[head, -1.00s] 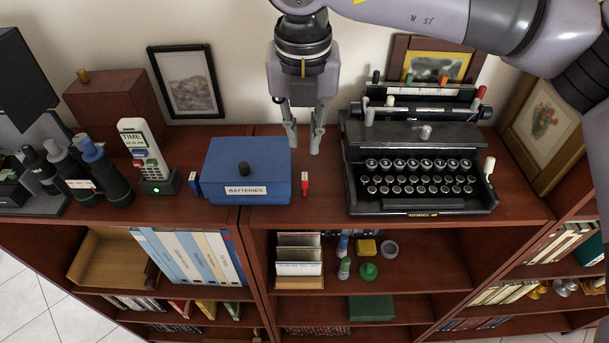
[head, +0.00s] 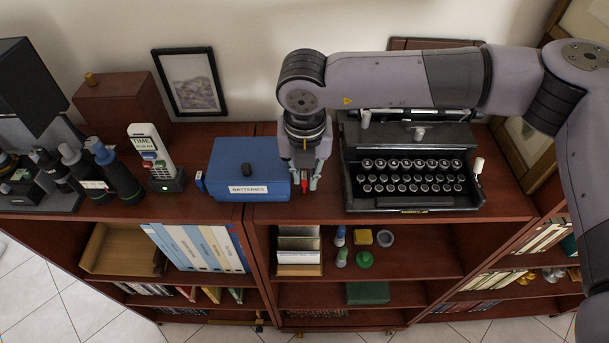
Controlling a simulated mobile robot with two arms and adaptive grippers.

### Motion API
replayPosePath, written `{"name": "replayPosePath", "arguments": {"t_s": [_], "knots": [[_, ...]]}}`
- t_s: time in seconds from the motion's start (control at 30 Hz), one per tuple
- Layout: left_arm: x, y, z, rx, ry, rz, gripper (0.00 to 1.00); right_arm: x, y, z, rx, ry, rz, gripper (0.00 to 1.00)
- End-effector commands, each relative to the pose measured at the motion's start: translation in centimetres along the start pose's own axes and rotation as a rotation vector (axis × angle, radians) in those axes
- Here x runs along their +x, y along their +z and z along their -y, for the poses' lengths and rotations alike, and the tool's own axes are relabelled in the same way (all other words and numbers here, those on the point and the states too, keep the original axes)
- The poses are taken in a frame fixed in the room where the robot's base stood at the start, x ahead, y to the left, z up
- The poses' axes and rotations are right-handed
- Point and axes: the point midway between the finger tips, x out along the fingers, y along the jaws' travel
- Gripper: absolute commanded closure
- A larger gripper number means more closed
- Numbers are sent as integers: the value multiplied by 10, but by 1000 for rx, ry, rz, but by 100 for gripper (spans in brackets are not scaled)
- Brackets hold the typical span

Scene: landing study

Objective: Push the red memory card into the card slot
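The red memory card (head: 305,186) is a small red piece at the front of the shelf top, just right of the blue batteries box. My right gripper (head: 305,184) points down over it, one fingertip on each side. The fingers look apart, with gaps beside the card, and the gripper hides part of the card. I cannot make out a card slot in this view. My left gripper is not in view.
The blue batteries box (head: 235,174) stands close to the left of my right gripper. A black typewriter (head: 412,190) stands to the right. A small blue piece (head: 199,181), a cordless phone (head: 157,160) and binoculars (head: 115,172) stand further left.

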Motion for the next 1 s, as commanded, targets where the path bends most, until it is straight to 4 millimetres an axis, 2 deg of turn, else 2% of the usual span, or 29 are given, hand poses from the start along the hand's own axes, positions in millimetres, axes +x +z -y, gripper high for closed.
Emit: {"name": "replayPosePath", "arguments": {"t_s": [0.07, 0.3, 0.67, 0.87, 1.0], "knots": [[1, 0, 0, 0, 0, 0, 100, 0, 0, -1, -1, 1, -1, 84], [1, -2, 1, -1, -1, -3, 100, 0, 0, 0, -1, 1, -1, 100], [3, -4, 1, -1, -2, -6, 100, -4, 1, 0, 0, 1, 1, 100], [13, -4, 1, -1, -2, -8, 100, -24, 4, 0, -1, 1, 3, 100], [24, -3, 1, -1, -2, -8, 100, -50, 7, -1, 0, 3, 4, 100]]}}
